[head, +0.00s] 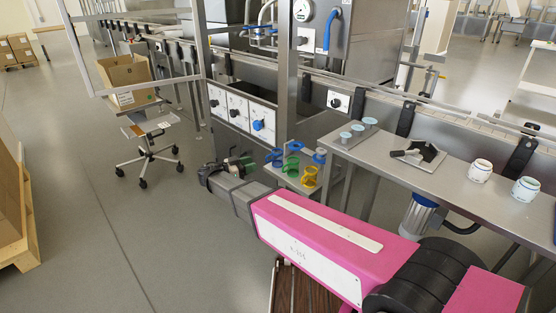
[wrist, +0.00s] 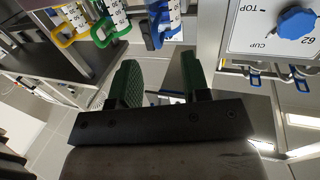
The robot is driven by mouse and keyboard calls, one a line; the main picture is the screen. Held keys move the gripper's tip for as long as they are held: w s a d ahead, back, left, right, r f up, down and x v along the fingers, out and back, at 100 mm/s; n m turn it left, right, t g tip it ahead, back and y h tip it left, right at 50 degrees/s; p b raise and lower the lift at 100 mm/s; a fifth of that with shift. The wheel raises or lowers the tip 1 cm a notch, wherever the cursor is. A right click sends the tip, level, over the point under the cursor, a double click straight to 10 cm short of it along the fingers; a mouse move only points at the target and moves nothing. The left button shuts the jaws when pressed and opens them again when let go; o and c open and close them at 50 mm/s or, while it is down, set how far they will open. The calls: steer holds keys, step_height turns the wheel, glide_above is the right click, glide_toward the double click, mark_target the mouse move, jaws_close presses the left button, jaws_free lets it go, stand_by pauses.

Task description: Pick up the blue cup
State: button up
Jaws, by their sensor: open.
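A blue cup (head: 273,156) stands on a small shelf beside the machine in the head view. It also shows at the top middle of the wrist view (wrist: 158,30), cut off by the frame edge, with white markings and a blue handle. My gripper (wrist: 160,78) has two green fingers, spread apart and empty. The blue cup lies beyond the gap between them, apart from both. In the head view my gripper (head: 243,163) is just left of the blue cup, and its fingertips are small there.
A green cup (head: 291,167) and a yellow cup (head: 309,177) stand right of the blue cup. Another blue item (head: 319,156) is behind them. The metal table (head: 450,180) is at right; open floor lies left.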

mark_target(274, 159)
steer(key=x, duration=0.7)
steer(key=shift+d+r, duration=0.15)
steer(key=shift+d, duration=0.1)
steer(key=shift+c, duration=0.2)
jaws_close()
